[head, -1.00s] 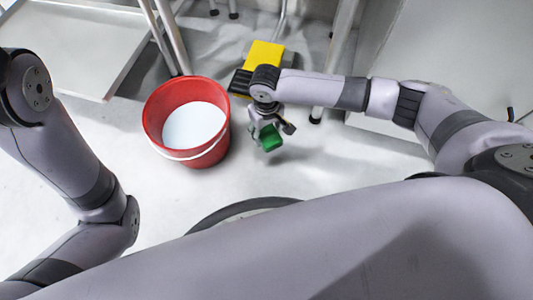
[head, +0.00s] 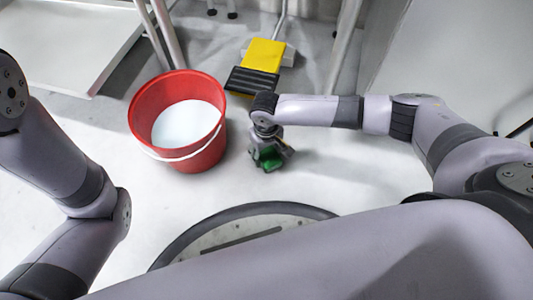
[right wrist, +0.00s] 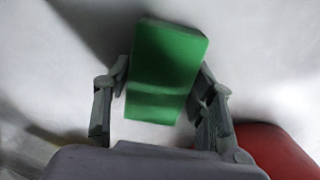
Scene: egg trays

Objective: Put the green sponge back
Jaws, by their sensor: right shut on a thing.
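The green sponge (head: 268,158) is in my right gripper (head: 268,152), to the right of the red bucket (head: 180,88) in the head view. In the right wrist view the green sponge (right wrist: 165,68) sits between the two fingers of my right gripper (right wrist: 163,90), which is shut on it. The red bucket (right wrist: 275,150) shows at the lower right there. In the head view the bucket stands upright on the floor and holds something white. I cannot tell how far the sponge is above the floor. My left arm shows at the left, but its gripper is out of view.
A yellow and black pedal (head: 263,56) lies on the floor behind my right gripper. Metal legs (head: 170,35) stand near the bucket. A pale tray-like surface (head: 65,35) is at the upper left. The floor right of the gripper is clear.

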